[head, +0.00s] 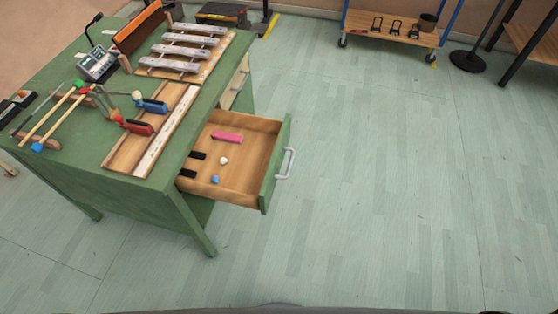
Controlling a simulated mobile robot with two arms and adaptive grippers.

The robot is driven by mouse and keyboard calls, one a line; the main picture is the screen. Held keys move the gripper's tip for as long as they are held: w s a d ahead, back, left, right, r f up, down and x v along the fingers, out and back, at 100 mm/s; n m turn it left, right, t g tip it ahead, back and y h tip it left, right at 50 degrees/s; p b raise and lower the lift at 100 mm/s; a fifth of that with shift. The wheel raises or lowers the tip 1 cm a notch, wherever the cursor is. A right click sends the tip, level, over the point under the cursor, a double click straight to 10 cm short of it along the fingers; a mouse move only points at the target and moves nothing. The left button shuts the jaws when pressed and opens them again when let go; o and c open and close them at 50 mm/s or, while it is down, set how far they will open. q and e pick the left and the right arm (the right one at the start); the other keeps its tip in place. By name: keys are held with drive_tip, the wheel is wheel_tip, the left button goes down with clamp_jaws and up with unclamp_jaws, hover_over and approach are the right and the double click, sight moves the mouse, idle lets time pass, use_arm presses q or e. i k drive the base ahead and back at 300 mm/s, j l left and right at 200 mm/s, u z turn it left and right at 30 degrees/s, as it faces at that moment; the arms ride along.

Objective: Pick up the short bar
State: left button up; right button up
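Several silver metal bars (186,50) lie across a wooden frame (212,72) at the back of a green desk. They look close in length, and I cannot tell for sure which one is the short bar. A small pink bar-shaped block (227,137) lies in the open drawer (255,162) on the desk's right side. The drawer also holds a white ball (224,160), a blue ball (215,180) and two black pieces (188,174). Neither of my grippers is in view.
On the desk are a wooden tray with a pale strip (165,130), mallets (50,115), red (135,126) and blue (153,105) clamp-like tools and a meter (98,65). The drawer juts out over the floor. A wheeled cart (385,35) stands at the back.

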sight(159, 48)
drive_tip(key=u, duration=0.25)
drive_tip(key=i+l+u, duration=0.2)
drive_tip(key=u, duration=0.3)
drive_tip(key=i+l+u, duration=0.45)
drive_tip(key=k+j, duration=0.1)
